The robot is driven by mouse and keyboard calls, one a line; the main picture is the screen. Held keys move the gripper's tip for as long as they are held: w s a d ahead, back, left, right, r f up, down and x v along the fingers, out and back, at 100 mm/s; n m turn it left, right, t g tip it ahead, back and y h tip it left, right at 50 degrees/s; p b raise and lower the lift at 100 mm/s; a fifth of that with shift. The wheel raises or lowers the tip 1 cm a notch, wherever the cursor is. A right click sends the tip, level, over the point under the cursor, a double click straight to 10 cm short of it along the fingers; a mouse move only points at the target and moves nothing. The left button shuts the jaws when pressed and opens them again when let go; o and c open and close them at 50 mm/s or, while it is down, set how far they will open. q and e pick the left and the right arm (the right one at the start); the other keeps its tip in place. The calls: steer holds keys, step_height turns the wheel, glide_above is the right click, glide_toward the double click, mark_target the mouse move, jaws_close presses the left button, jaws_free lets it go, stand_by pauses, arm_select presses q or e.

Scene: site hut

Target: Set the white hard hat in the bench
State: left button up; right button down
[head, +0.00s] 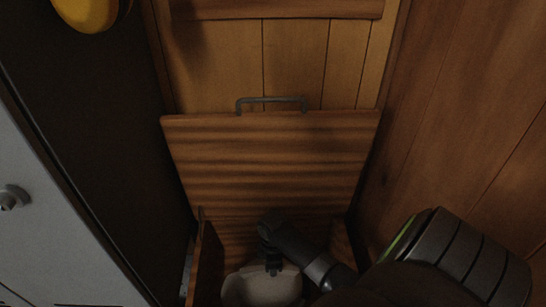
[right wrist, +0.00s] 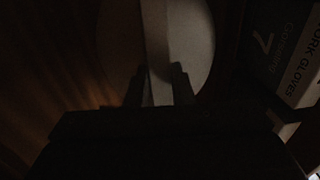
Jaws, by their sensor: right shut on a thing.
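The bench (head: 209,262) is a wooden box whose lid (head: 270,165) stands raised, leaning back, with a metal handle on its top edge. The white hard hat (head: 260,290) is low in the bench opening, cut off by the bottom edge of the head view. My right gripper (head: 273,269) reaches down into the bench and is shut on the hat. In the dark right wrist view the hat (right wrist: 185,35) shows between and beyond the fingers (right wrist: 160,85). Whether the hat touches the bench floor cannot be told. My left gripper is not in view.
A box marked work gloves (right wrist: 298,60) lies beside the hat in the right wrist view. A wood wall (head: 475,110) stands close on the right. A dark panel and a grey cabinet (head: 45,220) with a knob are on the left. A yellow rounded object (head: 88,12) is at top left.

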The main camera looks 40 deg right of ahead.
steer(key=c, duration=1.3)
jaws_free()
steer(key=shift+o, duration=0.2)
steer(key=shift+r, duration=0.15)
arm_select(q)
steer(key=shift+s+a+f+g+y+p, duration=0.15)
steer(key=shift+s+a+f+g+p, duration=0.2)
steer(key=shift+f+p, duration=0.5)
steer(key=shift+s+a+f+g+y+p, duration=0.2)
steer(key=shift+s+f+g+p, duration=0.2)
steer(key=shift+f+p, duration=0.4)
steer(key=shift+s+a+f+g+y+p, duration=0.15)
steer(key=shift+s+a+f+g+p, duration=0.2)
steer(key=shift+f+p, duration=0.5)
arm_select(e)
step_height(320, 180, up, 12)
steer(key=shift+w+d, duration=0.25)
steer(key=shift+w, duration=0.1)
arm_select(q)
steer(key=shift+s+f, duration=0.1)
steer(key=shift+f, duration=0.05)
arm_select(e)
steer(key=shift+f, duration=0.2)
